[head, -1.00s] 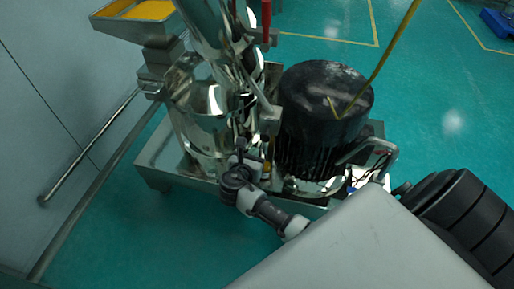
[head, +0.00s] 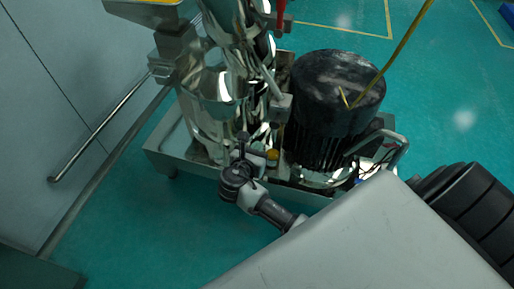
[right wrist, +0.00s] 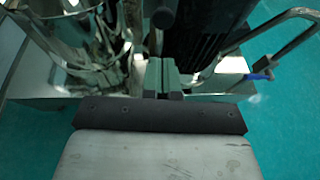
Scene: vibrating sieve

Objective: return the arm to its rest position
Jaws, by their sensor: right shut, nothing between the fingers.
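My right arm reaches in from the lower right of the head view. Its gripper (head: 243,140) is low at the front of the sieve machine, in front of the shiny steel body (head: 205,110). The right wrist view shows its two fingers (right wrist: 162,76) shut together with nothing between them. A yellow knob or button (head: 272,155) on the machine shows just right of the gripper. I cannot tell whether the gripper touches the machine. My left gripper is not in view.
A dark motor (head: 338,95) stands right of the gripper, with a bent metal handle (head: 395,145) beside it. A steel base frame (head: 165,150) runs under the machine. A wall with a metal rail (head: 95,135) is at left. Green floor (head: 150,235) is open in front.

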